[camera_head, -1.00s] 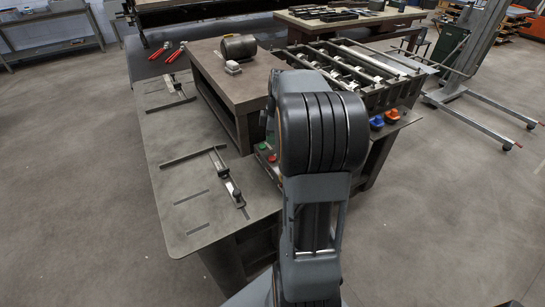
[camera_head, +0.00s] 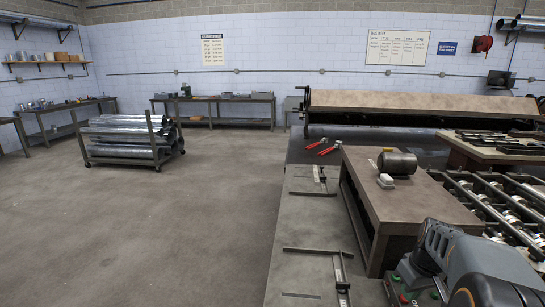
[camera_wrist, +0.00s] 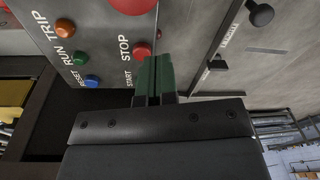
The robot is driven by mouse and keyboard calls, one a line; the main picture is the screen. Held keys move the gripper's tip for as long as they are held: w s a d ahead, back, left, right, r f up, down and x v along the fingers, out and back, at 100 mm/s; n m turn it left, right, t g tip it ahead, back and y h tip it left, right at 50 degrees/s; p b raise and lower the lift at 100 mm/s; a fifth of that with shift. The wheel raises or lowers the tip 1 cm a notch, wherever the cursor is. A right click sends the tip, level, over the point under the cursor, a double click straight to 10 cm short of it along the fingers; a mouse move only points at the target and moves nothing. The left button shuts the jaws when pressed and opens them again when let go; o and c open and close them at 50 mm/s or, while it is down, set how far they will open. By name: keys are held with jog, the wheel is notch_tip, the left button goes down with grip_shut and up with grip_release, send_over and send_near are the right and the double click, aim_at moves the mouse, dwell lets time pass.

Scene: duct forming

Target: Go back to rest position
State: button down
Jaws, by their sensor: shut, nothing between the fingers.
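My gripper (camera_wrist: 154,62) shows in the wrist view, with its two green-tipped fingers shut together and nothing between them. It is in front of a grey control panel (camera_wrist: 105,30). The fingertips overlap the edge of the red STOP button (camera_wrist: 141,49) and sit beside the green START button (camera_wrist: 131,73); I cannot tell whether they touch. In the head view my arm is at the lower right, beside the panel's red and green buttons (camera_head: 405,297). My fingers are hidden there.
A brown bench block (camera_head: 385,205) with a metal cylinder (camera_head: 397,163) stands beside my arm. A roller machine (camera_head: 500,205) is at the right. Red-handled tools (camera_head: 325,147) lie on the table. A cart of ducts (camera_head: 125,140) stands far left; the left floor is open.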

jog(key=s+a+r+m+t, duration=0.1)
jog(key=s+a, duration=0.3)
jog(key=a, duration=0.5)
jog(key=s+a+r+t, duration=0.2)
jog(key=s+a, duration=0.3)
jog(key=a, duration=0.4)
jog(key=shift+s+r+m+h, duration=0.2)
jog(key=shift+r+m+h, duration=0.15)
jog(key=shift+m+h, duration=0.05)
